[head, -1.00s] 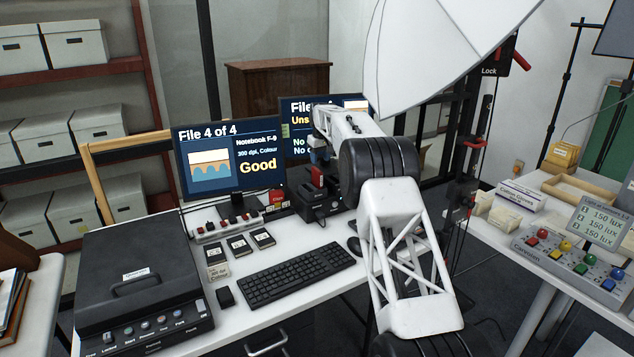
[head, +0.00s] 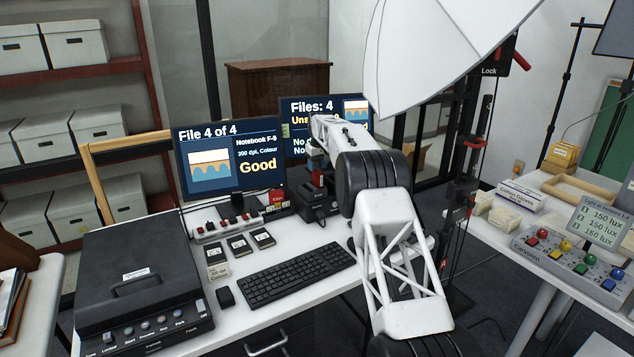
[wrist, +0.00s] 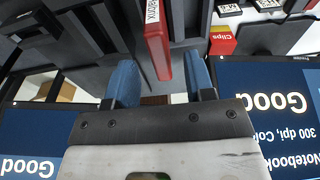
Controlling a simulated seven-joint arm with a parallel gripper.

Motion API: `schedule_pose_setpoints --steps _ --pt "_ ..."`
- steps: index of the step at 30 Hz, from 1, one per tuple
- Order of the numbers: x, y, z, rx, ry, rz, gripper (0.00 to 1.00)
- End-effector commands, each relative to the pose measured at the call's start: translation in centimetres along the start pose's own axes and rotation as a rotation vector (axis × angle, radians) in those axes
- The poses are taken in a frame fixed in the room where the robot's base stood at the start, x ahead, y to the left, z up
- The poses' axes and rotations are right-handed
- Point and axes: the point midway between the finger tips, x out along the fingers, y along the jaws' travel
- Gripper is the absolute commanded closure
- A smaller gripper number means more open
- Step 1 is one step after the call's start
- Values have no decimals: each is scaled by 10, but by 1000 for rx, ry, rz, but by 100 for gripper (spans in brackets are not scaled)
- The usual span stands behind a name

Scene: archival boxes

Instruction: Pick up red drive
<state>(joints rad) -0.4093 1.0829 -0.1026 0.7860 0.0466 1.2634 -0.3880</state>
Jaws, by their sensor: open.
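The red drive (head: 316,178) stands upright in a black dock (head: 318,208) beside the right monitor. The drive lies near the line of the gap between the fingers. In the head view my gripper (head: 314,158) is close above the drive, and my arm hides part of it.
Two monitors (head: 230,165) stand behind the dock. A red clips box (head: 277,197), a power strip (head: 225,226) and several black drives (head: 238,245) lie to the left. A keyboard (head: 295,274) is in front. A white umbrella (head: 440,45) hangs above my arm.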

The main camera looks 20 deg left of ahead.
Motion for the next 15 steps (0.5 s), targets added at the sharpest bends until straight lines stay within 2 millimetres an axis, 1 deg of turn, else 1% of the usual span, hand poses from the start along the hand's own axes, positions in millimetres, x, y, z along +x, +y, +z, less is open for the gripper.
schedule_pose_setpoints --steps 11,15 --pt "3 0 0 0 0 0 51" --pt "10 0 0 0 0 0 51"
